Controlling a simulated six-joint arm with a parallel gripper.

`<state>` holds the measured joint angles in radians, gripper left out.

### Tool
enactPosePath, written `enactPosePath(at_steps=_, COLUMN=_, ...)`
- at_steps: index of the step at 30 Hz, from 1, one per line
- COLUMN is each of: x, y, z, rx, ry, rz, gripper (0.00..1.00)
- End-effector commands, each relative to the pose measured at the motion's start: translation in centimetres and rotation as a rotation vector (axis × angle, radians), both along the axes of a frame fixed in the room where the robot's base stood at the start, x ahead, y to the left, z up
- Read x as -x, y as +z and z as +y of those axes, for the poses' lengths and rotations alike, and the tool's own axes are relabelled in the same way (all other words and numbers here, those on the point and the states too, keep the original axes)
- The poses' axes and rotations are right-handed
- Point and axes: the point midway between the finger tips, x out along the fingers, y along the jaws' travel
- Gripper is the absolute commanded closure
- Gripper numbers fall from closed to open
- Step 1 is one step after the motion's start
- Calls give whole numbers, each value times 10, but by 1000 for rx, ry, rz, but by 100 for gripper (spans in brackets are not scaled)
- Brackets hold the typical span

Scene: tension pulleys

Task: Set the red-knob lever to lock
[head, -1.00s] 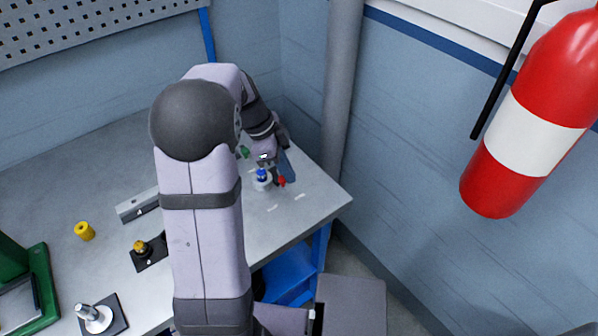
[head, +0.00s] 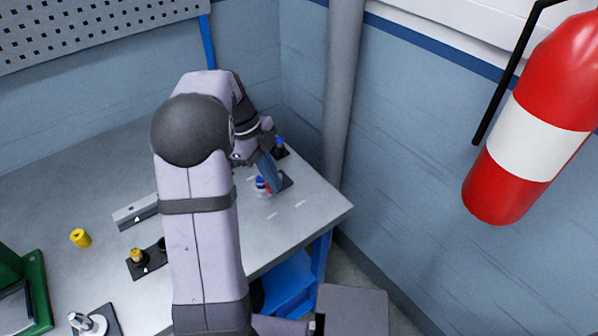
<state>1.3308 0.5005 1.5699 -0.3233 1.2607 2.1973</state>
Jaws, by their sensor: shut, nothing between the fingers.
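The red knob (head: 268,188) shows only as a small sliver near the right end of the bench. My gripper's blue-grey fingers (head: 268,172) hang down over it and hide most of it. The fingers are shut with nothing between them. I cannot tell whether they touch the lever. A dark base plate (head: 287,180) shows just right of the fingers. The lever's arm and any lock marking are hidden or too small to read.
A white part with a blue top (head: 260,184) stands close left of the fingers. Another blue knob on a dark base (head: 279,145) stands behind. White marks lie on the clear bench front (head: 290,212). A yellow cylinder (head: 80,238) and a grey rail (head: 137,212) are farther left.

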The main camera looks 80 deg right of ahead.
Motion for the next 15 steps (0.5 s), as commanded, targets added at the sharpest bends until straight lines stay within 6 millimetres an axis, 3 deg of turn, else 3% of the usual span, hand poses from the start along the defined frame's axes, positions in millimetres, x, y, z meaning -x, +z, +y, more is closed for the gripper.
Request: enactPosePath(at_steps=15, x=5, y=1, z=1, rx=2, ry=2, rz=-3, gripper=100)
